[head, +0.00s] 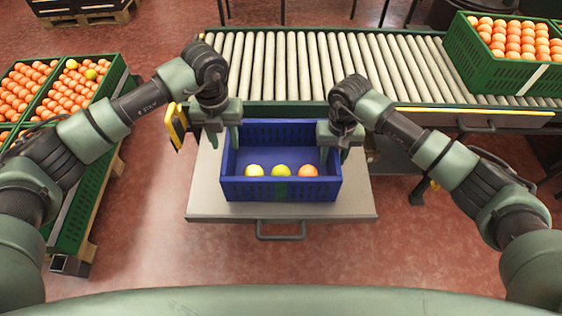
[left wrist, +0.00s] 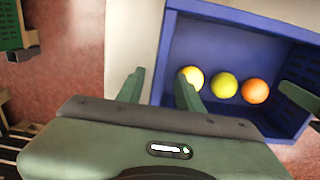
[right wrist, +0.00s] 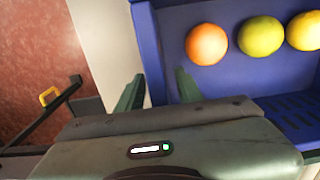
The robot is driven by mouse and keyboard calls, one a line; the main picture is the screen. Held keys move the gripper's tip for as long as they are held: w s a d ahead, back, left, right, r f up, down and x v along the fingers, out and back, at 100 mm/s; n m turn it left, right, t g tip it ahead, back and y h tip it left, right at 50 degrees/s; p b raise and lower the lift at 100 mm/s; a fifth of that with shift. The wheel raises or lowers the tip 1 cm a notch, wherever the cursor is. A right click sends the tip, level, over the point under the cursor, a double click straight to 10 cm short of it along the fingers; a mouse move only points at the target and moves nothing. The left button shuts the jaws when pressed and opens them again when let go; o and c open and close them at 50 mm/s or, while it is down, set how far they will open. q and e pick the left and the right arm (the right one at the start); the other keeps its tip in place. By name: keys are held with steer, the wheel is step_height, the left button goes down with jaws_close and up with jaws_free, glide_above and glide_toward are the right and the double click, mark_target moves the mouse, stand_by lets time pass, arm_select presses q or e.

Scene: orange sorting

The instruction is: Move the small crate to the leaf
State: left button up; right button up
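The small blue crate (head: 262,190) stands on the grey leaf (head: 345,205) in front of the conveyor. It holds a pale yellow fruit (head: 254,171), a yellow-green fruit (head: 281,171) and an orange (head: 308,170) near its front wall. My left gripper (head: 225,138) is at the crate's left wall, with one finger inside and one outside; it is open, with gaps beside the wall (left wrist: 163,60). My right gripper (head: 335,152) straddles the right wall the same way, open, with gaps beside that wall (right wrist: 149,55).
The roller conveyor (head: 300,65) runs behind the leaf. A green crate of oranges (head: 490,77) stands on its right end. Green crates of oranges (head: 100,105) stand at the left. The leaf's handle (head: 281,236) sticks out in front.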

step_height(320, 180, up, 12)
steer(key=shift+r, duration=0.1)
stand_by(0.5)
stand_by(0.5)
